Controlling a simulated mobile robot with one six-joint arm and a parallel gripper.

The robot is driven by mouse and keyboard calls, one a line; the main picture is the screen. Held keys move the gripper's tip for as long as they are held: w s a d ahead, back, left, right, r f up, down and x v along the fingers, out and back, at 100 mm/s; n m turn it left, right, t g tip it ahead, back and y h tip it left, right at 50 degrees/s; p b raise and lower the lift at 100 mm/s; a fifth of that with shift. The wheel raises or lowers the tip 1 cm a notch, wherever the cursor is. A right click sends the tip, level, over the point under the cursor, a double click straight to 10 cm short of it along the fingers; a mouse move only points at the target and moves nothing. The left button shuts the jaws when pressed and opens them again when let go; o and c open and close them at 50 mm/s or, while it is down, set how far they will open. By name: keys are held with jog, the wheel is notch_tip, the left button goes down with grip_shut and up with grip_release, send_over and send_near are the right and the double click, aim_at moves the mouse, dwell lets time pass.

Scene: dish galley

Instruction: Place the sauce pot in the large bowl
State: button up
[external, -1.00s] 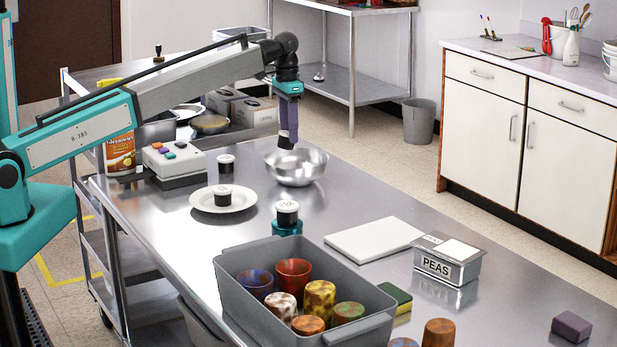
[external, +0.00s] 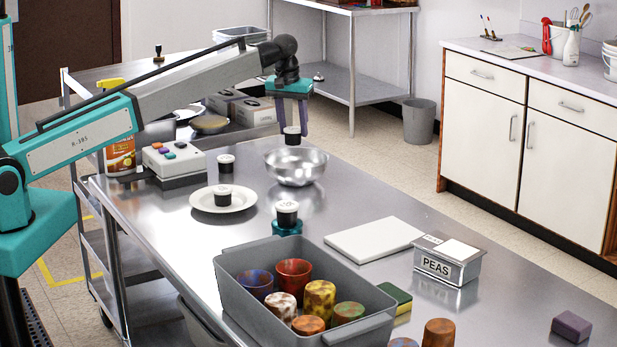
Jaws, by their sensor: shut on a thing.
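My gripper (external: 292,122) points down above the metal large bowl (external: 296,174), its purple fingers on either side of a small black-and-white sauce pot (external: 292,136). The gripper is shut on this pot. The pot hangs upright over the back part of the bowl, at or just above its rim; the exact gap is hard to tell. The bowl stands on the steel table, and its floor is partly hidden. Similar pots stand on the table (external: 226,163), on a white plate (external: 223,193) and on a teal base (external: 287,213).
A grey bin (external: 240,305) with several colored cups fills the front of the table. A white board (external: 374,240) and a PEAS container (external: 447,262) lie to the right. A button box (external: 174,162) stands at the left. The table right of the bowl is clear.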

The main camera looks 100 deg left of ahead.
jog(key=shift+w+d+f, duration=0.25)
jog(key=shift+d, duration=0.3)
jog(key=shift+w+d+y, duration=0.2)
jog(key=shift+y, duration=0.1)
jog(key=shift+w, duration=0.1)
jog(key=shift+d+p+x, duration=0.2)
jog(key=shift+p+x, duration=0.05)
jog(key=shift+x, duration=0.75)
jog(key=shift+d+p+x, duration=0.2)
jog(key=shift+p+x, duration=0.05)
jog(key=shift+x, duration=0.75)
jog(key=shift+d+p+x, duration=0.25)
jog(key=shift+x, duration=0.8)
jog(key=shift+f, duration=0.2)
jog(key=shift+f+p, duration=0.55)
jog(key=shift+f, duration=1.25)
jog(key=shift+f, duration=0.1)
